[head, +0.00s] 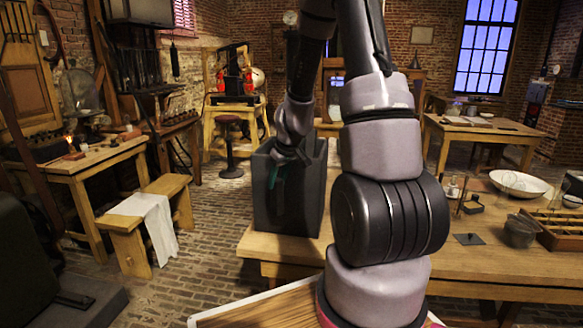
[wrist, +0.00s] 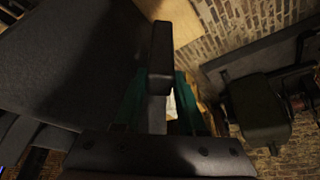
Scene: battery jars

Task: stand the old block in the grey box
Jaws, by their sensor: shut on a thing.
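The grey box (head: 309,198) is a tall, dark, open-topped box on the left corner of the wooden table. In the wrist view a large grey face (wrist: 60,60) fills the left side, probably this box. My gripper (head: 280,168) points down and overlaps the box's upper near-left side in the head view. I cannot tell whether the block touches the box.
A bench (head: 128,222) with a white cloth (head: 157,223) stands on the brick floor at the left.

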